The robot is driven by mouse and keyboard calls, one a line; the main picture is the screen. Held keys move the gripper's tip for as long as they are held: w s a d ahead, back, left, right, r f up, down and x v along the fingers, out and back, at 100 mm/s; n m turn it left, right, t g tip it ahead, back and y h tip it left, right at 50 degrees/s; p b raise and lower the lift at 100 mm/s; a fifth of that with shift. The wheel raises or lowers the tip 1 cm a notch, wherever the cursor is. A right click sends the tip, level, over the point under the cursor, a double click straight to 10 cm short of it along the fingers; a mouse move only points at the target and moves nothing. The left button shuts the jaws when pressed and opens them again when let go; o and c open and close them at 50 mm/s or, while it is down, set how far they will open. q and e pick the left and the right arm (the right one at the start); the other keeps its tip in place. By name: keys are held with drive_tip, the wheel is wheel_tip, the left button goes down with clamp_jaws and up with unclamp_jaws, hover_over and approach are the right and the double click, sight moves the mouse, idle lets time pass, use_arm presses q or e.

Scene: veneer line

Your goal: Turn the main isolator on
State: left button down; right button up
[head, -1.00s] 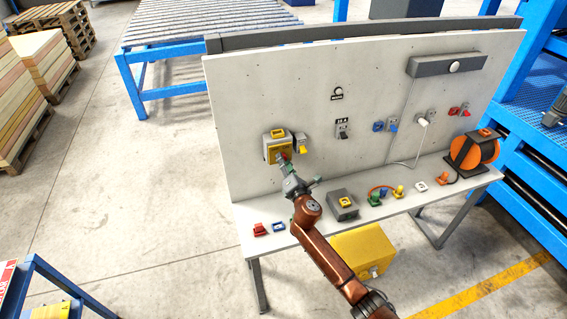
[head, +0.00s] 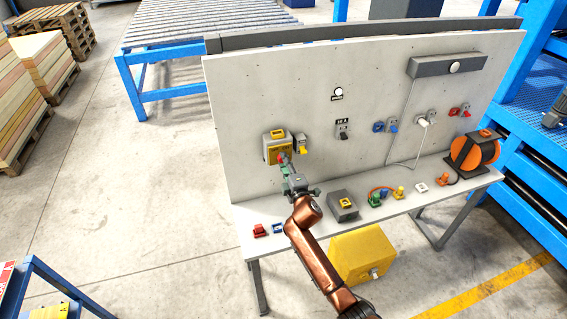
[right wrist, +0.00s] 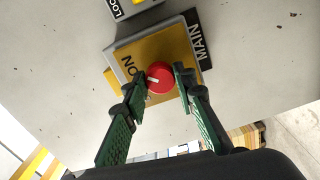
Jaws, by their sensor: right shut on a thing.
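The main isolator is a yellow-fronted grey box (head: 276,148) on the upright board. The white mark on the knob points left, toward the word ON. My right gripper (right wrist: 161,84) has its two green fingers on either side of the knob and is shut on it. In the head view the right gripper (head: 285,161) reaches the box from below and partly hides the knob. My left gripper is not in view.
A small grey unit with a yellow part (head: 300,144) sits just right of the isolator. A round lamp (head: 338,92) on the board looks white. Several sockets and plugs line the board. Loose connectors, a grey box (head: 343,205) and an orange cable reel (head: 474,152) rest on the bench.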

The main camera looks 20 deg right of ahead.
drive_tip(key=shift+f+m, duration=0.15)
drive_tip(key=shift+m, duration=0.35)
drive_tip(key=o, duration=1.1)
drive_tip(key=shift+o, duration=0.3)
drive_tip(key=shift+s, duration=0.15)
drive_tip(key=s, duration=1.1)
drive_tip(key=shift+s+d, duration=0.2)
drive_tip(key=shift+s, duration=0.2)
